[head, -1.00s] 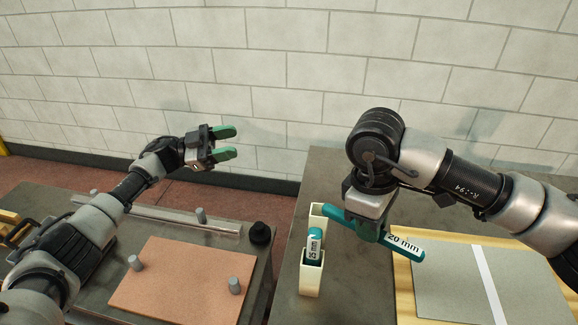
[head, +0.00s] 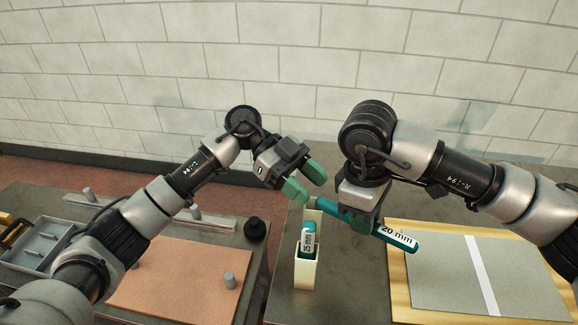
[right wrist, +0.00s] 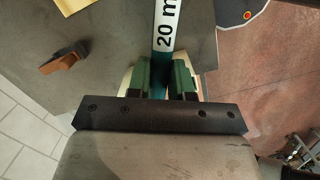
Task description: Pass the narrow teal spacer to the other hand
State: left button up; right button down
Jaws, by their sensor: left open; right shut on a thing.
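The narrow teal spacer (head: 400,239), with a white "20 mm" label, is held level above the table. It also shows in the right wrist view (right wrist: 165,35), running between the green fingers. My right gripper (head: 359,222) is shut on it near its middle, and the labelled end sticks out to the right. My left gripper (head: 312,188) is open, its green fingers close to the spacer's free left end. I cannot tell whether they touch it or stand around it.
A wider teal "25 mm" spacer (head: 308,238) stands in a cream holder (head: 305,272) below the grippers. A grey mat on a wooden board (head: 398,262) lies at right. A pegged orange board (head: 170,285) and grey tray (head: 42,243) are at left. A gap separates the tables.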

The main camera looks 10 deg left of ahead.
aim_at(323, 198)
pick_arm(q)
jog(key=x, duration=0.6)
jog(key=shift+a, duration=0.1)
grip_shut()
jog(key=shift+r, duration=0.1)
pick_arm(e)
jog(key=c, duration=0.9)
grip_release()
